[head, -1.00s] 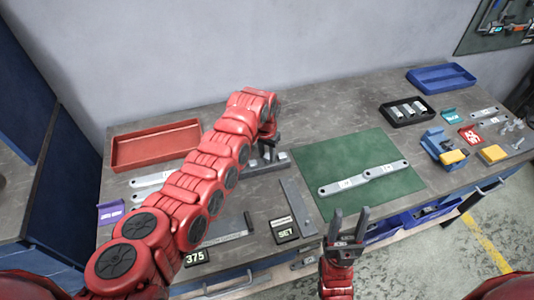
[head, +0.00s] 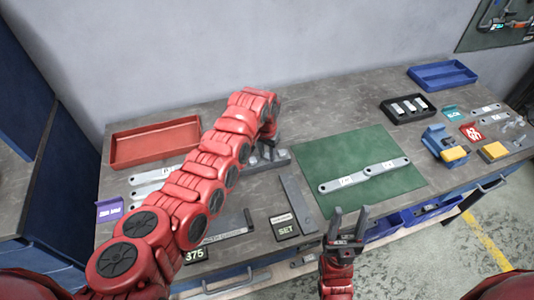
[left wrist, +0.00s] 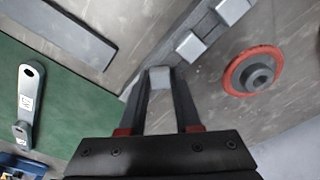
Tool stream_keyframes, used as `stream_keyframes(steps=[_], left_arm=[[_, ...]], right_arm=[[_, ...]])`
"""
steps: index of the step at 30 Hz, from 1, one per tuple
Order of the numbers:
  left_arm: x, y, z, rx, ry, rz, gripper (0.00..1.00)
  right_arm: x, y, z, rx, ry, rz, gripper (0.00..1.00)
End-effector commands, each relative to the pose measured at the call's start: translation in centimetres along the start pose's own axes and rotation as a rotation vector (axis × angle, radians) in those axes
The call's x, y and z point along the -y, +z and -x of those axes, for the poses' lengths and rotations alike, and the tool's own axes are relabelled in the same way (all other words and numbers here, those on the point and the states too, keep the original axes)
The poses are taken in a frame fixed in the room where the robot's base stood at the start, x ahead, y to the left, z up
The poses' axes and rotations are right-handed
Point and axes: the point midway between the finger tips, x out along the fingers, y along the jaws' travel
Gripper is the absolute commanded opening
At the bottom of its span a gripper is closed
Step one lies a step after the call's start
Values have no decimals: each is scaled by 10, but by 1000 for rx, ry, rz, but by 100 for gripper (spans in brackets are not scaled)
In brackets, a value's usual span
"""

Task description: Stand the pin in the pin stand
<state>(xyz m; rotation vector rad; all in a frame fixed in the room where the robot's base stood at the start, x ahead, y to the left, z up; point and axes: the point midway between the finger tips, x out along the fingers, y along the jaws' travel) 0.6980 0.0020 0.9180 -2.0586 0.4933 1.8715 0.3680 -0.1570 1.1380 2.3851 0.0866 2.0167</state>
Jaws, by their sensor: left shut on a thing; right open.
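The pin stand is a grey bar (head: 276,164) on the bench, partly hidden behind my left arm in the head view. In the left wrist view the stand (left wrist: 207,24) runs diagonally, with two light square-topped pins (left wrist: 190,46) along it. My left gripper (left wrist: 160,88) is shut on a pale square-topped pin (left wrist: 160,76) at the near end of the bar. The pin's lower end is hidden, so I cannot tell whether it is seated. My right gripper (head: 347,214) is open and empty over the front edge of the bench.
A green mat (head: 400,188) with a jointed metal strip lies right of the stand. A flat grey bar (head: 297,203) lies between them. A red tray (head: 113,149) is at the left, a black tray (head: 390,112) at the right. A red-rimmed disc (left wrist: 236,80) lies beside the stand.

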Motion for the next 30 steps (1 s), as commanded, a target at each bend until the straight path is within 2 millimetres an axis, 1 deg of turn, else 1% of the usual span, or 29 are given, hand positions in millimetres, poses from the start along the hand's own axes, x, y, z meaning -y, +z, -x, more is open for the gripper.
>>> stream_keyframes(steps=[1,5,6,15,20,25,29,30], left_arm=[[0,0,0,0,0,0,35],[0,0,0,0,0,0,59],[0,0,0,0,0,0,66],[0,0,0,0,0,0,67],[1,-1,8,-3,-1,0,67],[0,-1,33,-6,0,1,67],[1,-2,65,-8,-2,1,67],[1,-2,75,-9,-3,1,67]], right_arm=[[0,0,0,0,0,0,50],[0,0,0,0,0,0,50],[0,0,0,0,0,0,50],[0,0,0,0,0,0,50],[0,1,4,0,0,0,50],[1,2,14,0,0,0,50],[1,4,25,0,0,0,50],[1,5,28,0,0,0,50]])
